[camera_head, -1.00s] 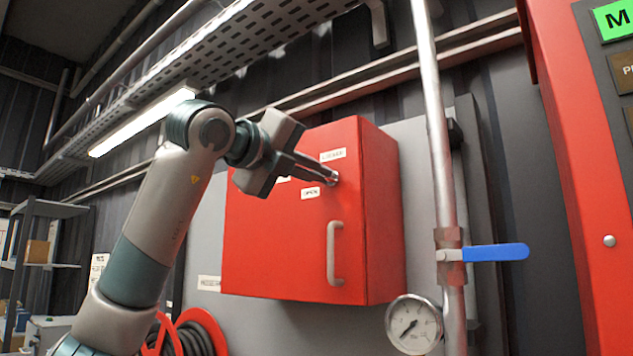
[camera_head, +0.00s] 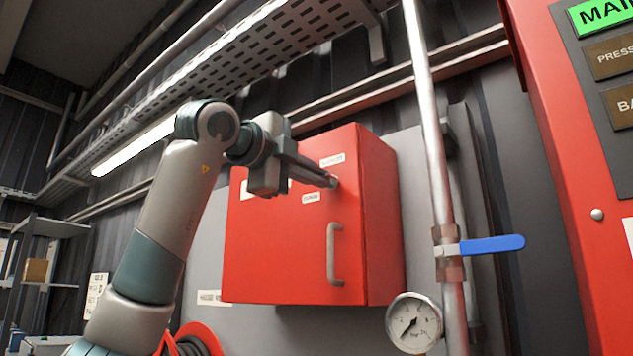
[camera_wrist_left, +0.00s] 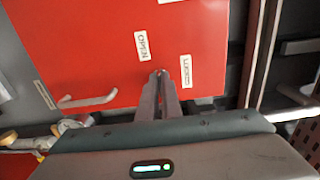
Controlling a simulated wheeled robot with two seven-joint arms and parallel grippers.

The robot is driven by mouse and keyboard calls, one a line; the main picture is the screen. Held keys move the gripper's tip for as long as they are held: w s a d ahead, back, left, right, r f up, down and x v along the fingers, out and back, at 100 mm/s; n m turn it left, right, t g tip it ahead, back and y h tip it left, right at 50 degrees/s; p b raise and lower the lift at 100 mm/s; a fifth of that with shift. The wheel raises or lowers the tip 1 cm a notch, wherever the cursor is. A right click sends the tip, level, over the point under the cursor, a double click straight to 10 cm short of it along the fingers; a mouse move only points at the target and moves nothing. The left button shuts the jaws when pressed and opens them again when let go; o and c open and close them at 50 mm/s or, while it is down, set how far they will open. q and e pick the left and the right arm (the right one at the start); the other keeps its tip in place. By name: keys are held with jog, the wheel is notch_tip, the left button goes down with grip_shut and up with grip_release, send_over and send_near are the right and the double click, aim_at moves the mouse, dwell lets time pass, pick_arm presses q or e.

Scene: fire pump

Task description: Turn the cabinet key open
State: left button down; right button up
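The red cabinet (camera_head: 285,250) hangs on the grey wall panel, its door shut, with a grey handle (camera_head: 334,253) at the lower right. Labels LOCKED (camera_wrist_left: 186,71) and OPEN (camera_wrist_left: 142,46) sit on the door around the key spot. My left gripper (camera_head: 331,181) reaches in from the left to that spot near the door's upper right. In the left wrist view its fingers (camera_wrist_left: 160,76) are close together, with a small metallic bit at their tips between the labels. The key itself is mostly hidden by the fingers. My right gripper is in neither view.
A vertical pipe with a blue valve lever (camera_head: 490,245) and a pressure gauge (camera_head: 413,322) stand right of the cabinet. A red hose reel (camera_head: 200,335) is below left. A perforated cable tray (camera_head: 270,52) runs above. A red panel (camera_head: 560,150) is at far right.

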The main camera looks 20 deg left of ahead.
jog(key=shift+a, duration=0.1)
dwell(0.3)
pick_arm(q)
jog(key=c, duration=2)
grip_release()
jog(key=shift+a, duration=0.15)
